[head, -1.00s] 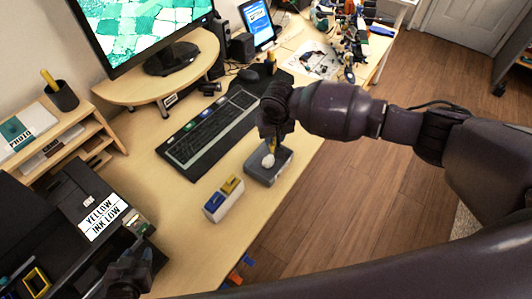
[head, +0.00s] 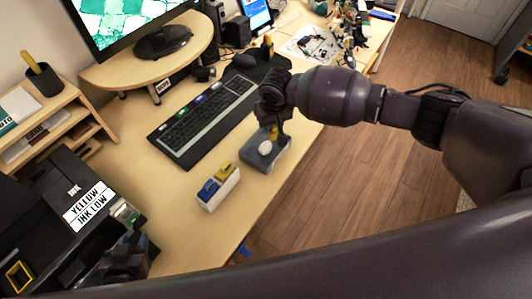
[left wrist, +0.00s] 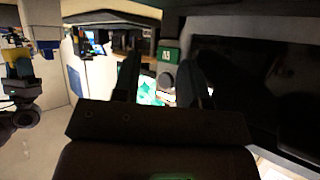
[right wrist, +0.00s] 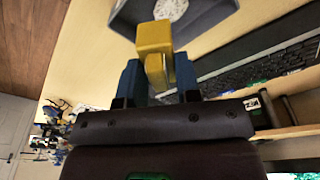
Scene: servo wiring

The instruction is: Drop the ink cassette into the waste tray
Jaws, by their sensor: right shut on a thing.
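My right gripper (head: 273,130) is shut on a yellow ink cassette (right wrist: 154,42) and holds it over the grey waste tray (head: 279,157). The cassette also shows as a small yellow piece in the head view (head: 273,134). In the right wrist view the tray (right wrist: 125,22) lies beyond the cassette, with a crumpled white lump (right wrist: 171,9) inside. I cannot tell how high the cassette is above the tray. My left gripper (left wrist: 163,80) has its fingers apart with nothing seen between them. It is beside the black printer (head: 50,215) in the head view.
A white holder (head: 219,191) with a blue and a yellow cassette stands on the desk left of the tray. A keyboard (head: 205,120) lies behind. The printer carries a "yellow ink low" sign (head: 88,206). Bare desk (head: 205,245) lies in front; the desk edge is close to the tray.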

